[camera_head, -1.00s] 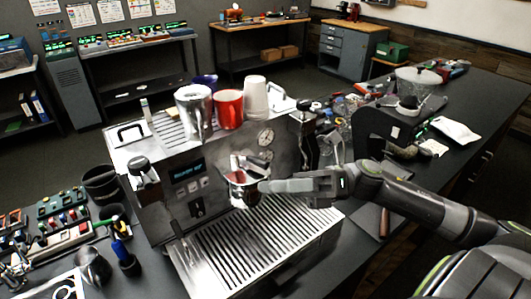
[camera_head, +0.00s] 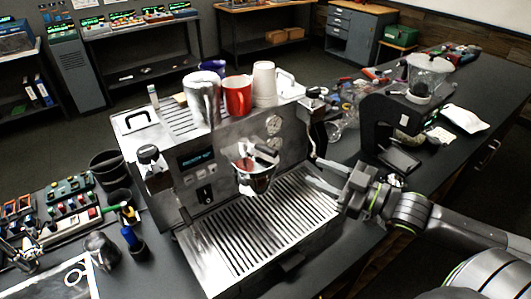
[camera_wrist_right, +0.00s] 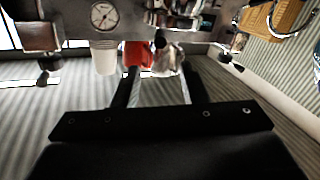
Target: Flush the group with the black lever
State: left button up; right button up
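The silver espresso machine (camera_head: 218,165) stands on the dark counter. On its front is the round metal group (camera_head: 256,180), with short dark handle-like parts (camera_head: 266,153) and a reddish patch at its top. I cannot tell for certain which dark part is the black lever. My right gripper (camera_head: 308,177) is open and empty, to the right of the group and above the slatted drip tray (camera_head: 265,232), apart from the group. In the right wrist view its two fingers (camera_wrist_right: 160,80) stand apart with nothing held between them. My left gripper is not in view.
A metal pitcher (camera_head: 203,97), a red cup (camera_head: 237,96) and white cups (camera_head: 263,83) stand on the machine. A steam-wand side with a black knob (camera_head: 315,98) is near my right gripper. A grinder (camera_head: 400,125) stands at right. A control panel (camera_head: 70,208) lies at left.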

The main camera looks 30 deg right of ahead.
jog(key=b, duration=0.6)
send_near(257, 146)
jog(key=x, duration=0.6)
jog(key=shift+w+d+f+b, duration=0.15)
jog(key=shift+w+f+b, duration=0.1)
jog(key=shift+w+b, duration=0.15)
jog(key=shift+x, duration=0.8)
grip_shut()
